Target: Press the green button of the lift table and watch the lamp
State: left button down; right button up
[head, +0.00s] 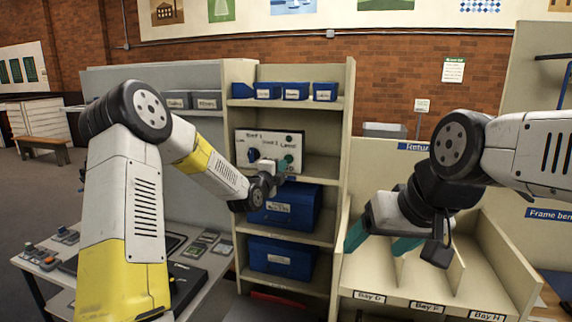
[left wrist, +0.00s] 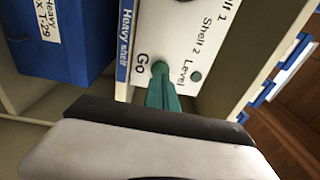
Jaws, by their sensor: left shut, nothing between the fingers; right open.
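The white control panel (head: 262,143) stands on the middle shelf of the cabinet, and fills the upper middle of the left wrist view (left wrist: 180,30). Its round green button (left wrist: 160,67) sits beside the word "Go". A round dark green lamp (left wrist: 196,76) sits by the word "Level" and looks dull, not bright. My left gripper (head: 282,165) is shut and empty, with its teal fingertips (left wrist: 161,82) right at the green button, overlapping its edge. I cannot tell whether they touch or press it. My right gripper (head: 380,242) is open and empty, above the bay dividers.
Blue heavy boxes (head: 285,207) (left wrist: 65,35) stand on the shelf below the panel, another (head: 280,257) lower down. Small blue boxes (head: 295,91) line the top shelf. Cabinet side walls (head: 343,150) flank the panel closely. A sorting rack (head: 425,283) with labelled bays is at right.

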aim_at(288, 159)
pick_arm(q)
jog(key=shift+x, duration=1.5)
